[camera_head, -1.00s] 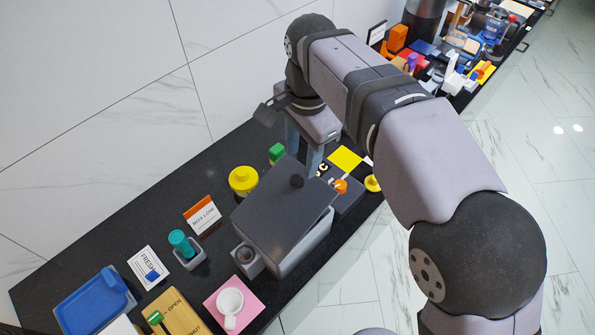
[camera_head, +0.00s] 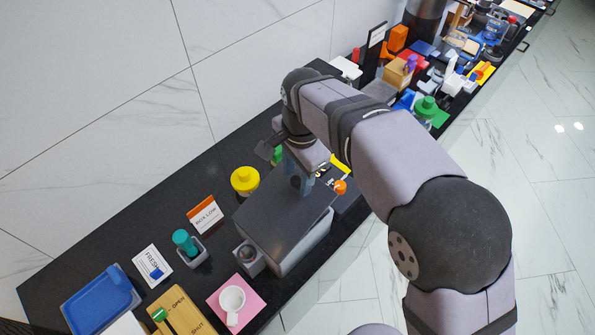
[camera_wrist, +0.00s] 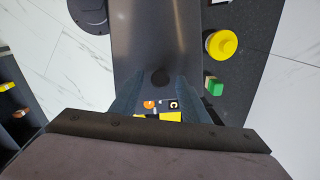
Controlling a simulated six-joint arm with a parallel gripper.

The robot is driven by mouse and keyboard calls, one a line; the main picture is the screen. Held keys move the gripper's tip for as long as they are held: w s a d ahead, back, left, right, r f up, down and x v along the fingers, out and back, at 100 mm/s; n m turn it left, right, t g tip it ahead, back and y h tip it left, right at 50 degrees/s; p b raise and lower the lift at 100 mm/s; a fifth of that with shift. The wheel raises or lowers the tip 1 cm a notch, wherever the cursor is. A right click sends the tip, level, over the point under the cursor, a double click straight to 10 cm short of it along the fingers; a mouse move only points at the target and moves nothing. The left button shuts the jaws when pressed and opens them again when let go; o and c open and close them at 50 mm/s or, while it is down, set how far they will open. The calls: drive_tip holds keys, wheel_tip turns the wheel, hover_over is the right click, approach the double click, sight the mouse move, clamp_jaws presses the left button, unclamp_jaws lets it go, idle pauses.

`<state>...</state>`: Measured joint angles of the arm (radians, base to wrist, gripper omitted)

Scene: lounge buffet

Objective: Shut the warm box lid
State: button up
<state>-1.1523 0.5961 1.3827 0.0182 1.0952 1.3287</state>
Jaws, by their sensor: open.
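The warm box (camera_head: 303,248) is a grey box on the black counter. Its dark flat lid (camera_head: 275,215) lies over the top; I cannot tell whether a gap is left under it. Contact with the knob cannot be told.
A yellow round pot (camera_head: 245,180) and a green block (camera_wrist: 214,86) stand beside the box. A small cup holder (camera_head: 249,259) adjoins its near left side.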

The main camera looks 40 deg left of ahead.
drive_tip(key=shift+f, duration=0.1)
clamp_jaws()
drive_tip(key=w+f, duration=0.1)
drive_tip(key=f, duration=0.1)
drive_tip(key=w+f+b, duration=0.1)
drive_tip(key=f, duration=0.1)
drive_tip(key=w+f+b, duration=0.1)
drive_tip(key=f, duration=0.1)
drive_tip(key=shift+w+f, duration=0.1)
drive_tip(key=shift+w, duration=0.15)
drive_tip(key=shift+s+r, duration=0.1)
drive_tip(key=shift+r, duration=0.2)
drive_tip(key=shift+c, duration=2.1)
unclamp_jaws()
drive_tip(key=o, duration=0.4)
